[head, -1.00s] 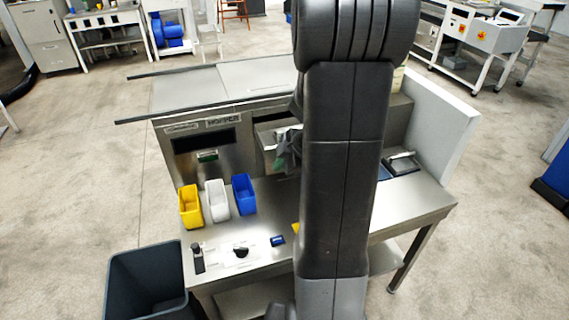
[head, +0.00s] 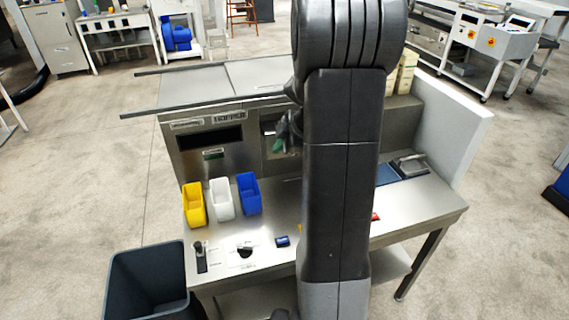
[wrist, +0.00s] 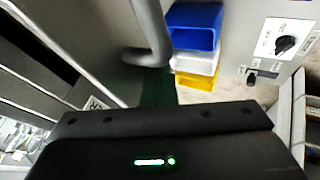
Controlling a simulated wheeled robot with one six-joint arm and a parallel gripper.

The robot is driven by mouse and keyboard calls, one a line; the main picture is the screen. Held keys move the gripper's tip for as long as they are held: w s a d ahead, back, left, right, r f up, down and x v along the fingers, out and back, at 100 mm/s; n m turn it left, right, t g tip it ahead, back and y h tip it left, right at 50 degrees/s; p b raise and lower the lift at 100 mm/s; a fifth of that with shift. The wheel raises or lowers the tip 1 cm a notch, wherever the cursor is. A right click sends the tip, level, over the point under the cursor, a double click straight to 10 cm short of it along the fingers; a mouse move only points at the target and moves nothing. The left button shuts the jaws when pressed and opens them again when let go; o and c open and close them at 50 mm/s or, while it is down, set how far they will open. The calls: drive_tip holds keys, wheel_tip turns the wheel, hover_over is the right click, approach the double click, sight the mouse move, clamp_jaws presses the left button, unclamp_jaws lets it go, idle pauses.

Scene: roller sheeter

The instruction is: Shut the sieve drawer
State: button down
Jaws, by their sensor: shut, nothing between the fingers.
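The sieve drawer (head: 267,137) is in the front of the steel machine, right of the dark slot. Its front looks close to the machine face, but my arm covers much of it, so I cannot tell if it is fully in. My gripper (head: 284,138) is at the drawer's front, small and partly hidden by my arm. It is shut and empty. In the wrist view, the gripper's dark body fills the bottom and a grey bent bar (wrist: 150,35) stands ahead of it. I cannot tell whether the fingers touch the drawer.
Yellow (head: 194,204), white (head: 222,199) and blue (head: 248,194) bins stand on the steel bench at left. A knob panel (head: 240,254) is at the front. A dark waste bin (head: 148,280) stands on the floor. A pale side wall (head: 460,120) bounds the right.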

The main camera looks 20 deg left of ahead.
drive_tip(key=w+a+b, duration=0.1)
drive_tip(key=w+a, duration=0.1)
drive_tip(key=w, duration=0.1)
drive_tip(key=w+a+b, duration=0.1)
drive_tip(key=w+a, duration=0.1)
drive_tip(key=w, duration=0.1)
drive_tip(key=w+a+b, duration=0.1)
drive_tip(key=w+a, duration=0.1)
drive_tip(key=shift+w+f, duration=0.1)
drive_tip(key=shift+w, duration=0.3)
drive_tip(key=shift+w+a, duration=0.1)
drive_tip(key=shift+w, duration=0.1)
drive_tip(key=shift+r, duration=0.2)
drive_tip(key=shift+w, duration=0.1)
